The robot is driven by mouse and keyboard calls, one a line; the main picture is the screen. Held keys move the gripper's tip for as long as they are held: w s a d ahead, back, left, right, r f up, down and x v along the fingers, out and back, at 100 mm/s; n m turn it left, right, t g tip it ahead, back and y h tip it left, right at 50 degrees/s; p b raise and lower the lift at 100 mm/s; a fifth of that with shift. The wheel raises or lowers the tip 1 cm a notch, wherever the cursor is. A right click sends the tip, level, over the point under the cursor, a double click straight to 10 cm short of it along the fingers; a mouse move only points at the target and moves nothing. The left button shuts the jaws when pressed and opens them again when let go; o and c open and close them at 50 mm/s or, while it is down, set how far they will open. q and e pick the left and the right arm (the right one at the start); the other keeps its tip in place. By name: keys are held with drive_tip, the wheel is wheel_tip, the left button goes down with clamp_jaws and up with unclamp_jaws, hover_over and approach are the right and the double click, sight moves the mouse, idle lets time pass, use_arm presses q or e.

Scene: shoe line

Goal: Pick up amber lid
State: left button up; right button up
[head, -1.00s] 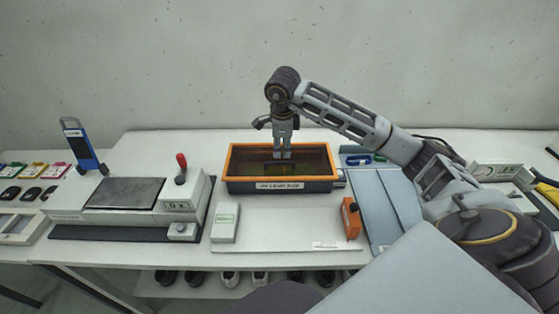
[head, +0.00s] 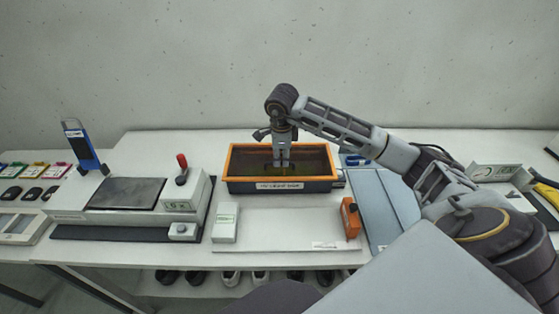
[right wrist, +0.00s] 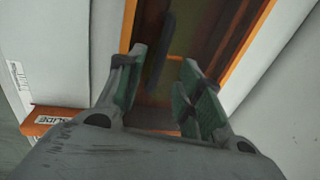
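The amber lid (head: 246,161) appears as a dark, see-through brownish panel inside the orange rim of a box (head: 229,160) in the middle of the head view. In the right wrist view the amber lid (right wrist: 205,38) lies under the fingers, with a dark bar (right wrist: 160,52) on it that looks like a handle. My right gripper (head: 281,166) points down over the middle of the lid. In the right wrist view its fingers (right wrist: 166,88) are apart, with the bar ahead of and between them. I cannot tell whether they touch the lid. My left gripper is out of view.
A press-like device with a red-knobbed lever (head: 182,161) stands left of the box. A small white block (head: 225,222) and an orange block (head: 350,217) stand in front, with clear white surface between them. A blue-grey panel (head: 383,205) lies to the right.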

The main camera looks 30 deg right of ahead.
sight(281, 163)
drive_tip(key=shift+a+f, duration=0.1)
drive_tip(key=shift+f, duration=0.7)
drive_tip(key=shift+w+f+p, duration=0.25)
drive_tip(key=shift+f+p, duration=0.1)
drive_tip(key=shift+f, duration=0.55)
drive_tip(key=shift+c, duration=0.4)
clamp_jaws()
